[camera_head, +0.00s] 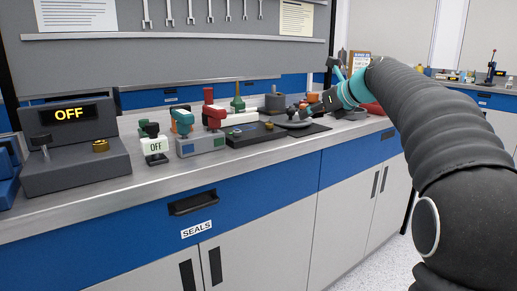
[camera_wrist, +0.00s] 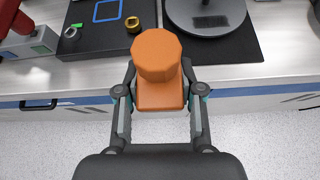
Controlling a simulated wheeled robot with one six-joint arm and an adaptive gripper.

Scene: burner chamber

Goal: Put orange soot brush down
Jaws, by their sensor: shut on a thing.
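The orange soot brush (camera_wrist: 155,60) has a faceted round top and a blockier lower part, and it fills the middle of the wrist view. My gripper (camera_wrist: 159,92) has its two fingers on either side of the brush's lower part and is shut on it. In the wrist view the brush appears over the front edge of the bench, near a black mat. In the head view my gripper (camera_head: 318,103) is over the bench at the right, with a small bit of orange (camera_head: 313,97) at its tip. Most of the brush is hidden there.
A black mat (camera_wrist: 245,45) carries a grey round plate (camera_wrist: 207,12). Left of it is a dark tray (camera_wrist: 90,38) with a brass ring (camera_wrist: 133,24). Several coloured fixtures crowd the bench, whose front strip (camera_head: 180,172) is mostly clear.

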